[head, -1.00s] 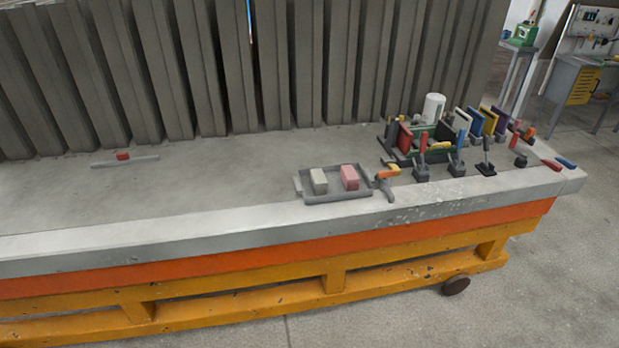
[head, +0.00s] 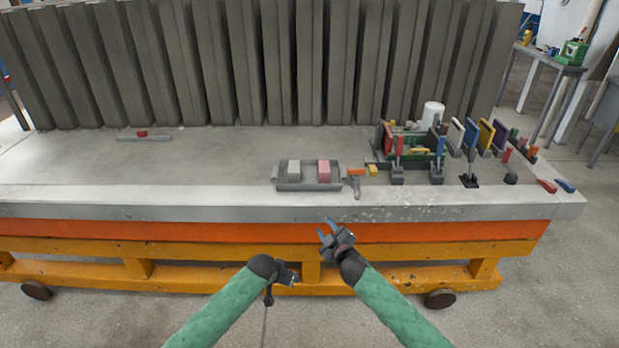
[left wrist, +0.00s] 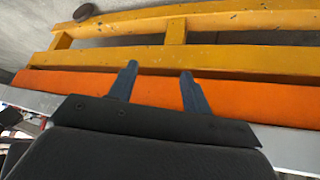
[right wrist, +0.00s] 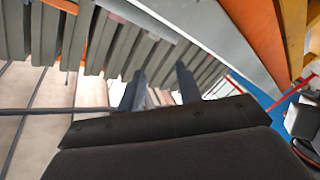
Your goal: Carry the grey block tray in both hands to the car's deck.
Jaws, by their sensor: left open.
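The grey tray (head: 308,187) lies flat near the front edge of the grey deck (head: 90,170) in the head view. It holds a pale grey block (head: 294,170) and a pink block (head: 324,171), side by side. My right gripper (head: 327,230) is open and empty, in front of the deck edge and below the tray. Its spread fingers show in the right wrist view (right wrist: 160,88). My left gripper (head: 286,282) is lower and further left, apart from the tray. The left wrist view shows its fingers (left wrist: 157,82) open with nothing between them.
Right of the tray are an orange-handled tool (head: 357,181), several clamps and a rack of coloured plates (head: 415,148). A white cylinder (head: 432,114) stands behind. Dark upright panels (head: 270,65) line the back. The deck left of the tray is mostly clear.

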